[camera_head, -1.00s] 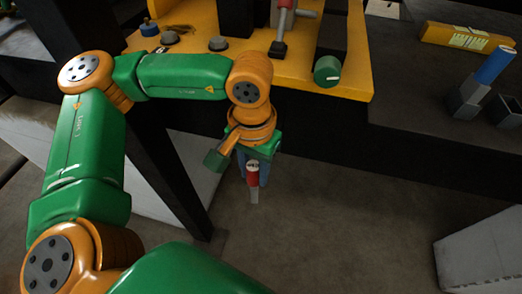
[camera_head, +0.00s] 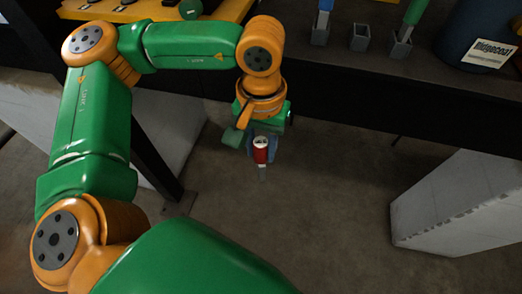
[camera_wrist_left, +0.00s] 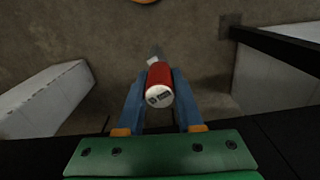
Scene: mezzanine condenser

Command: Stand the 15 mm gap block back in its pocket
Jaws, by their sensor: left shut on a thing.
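My left gripper (camera_head: 261,154) is shut on a red gap block (camera_head: 261,144) with a white end face and a grey lower tip. The left wrist view shows the red block (camera_wrist_left: 161,80) between the two blue fingers. It is held over open floor, in front of the dark bench. A grey square pocket (camera_head: 360,39) on the bench stands empty, up and right of the gripper. A blue block (camera_head: 324,18) stands in the pocket to its left, and a green block (camera_head: 414,13) in the pocket to its right. My right gripper is out of view.
A dark drum labelled Bridgecoat (camera_head: 455,38) stands right of the pockets. A yellow plate (camera_head: 230,10) lies at the upper left of the bench. The dark bench edge (camera_head: 350,95) lies between gripper and pockets. A pale block (camera_head: 460,205) stands on the floor at right.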

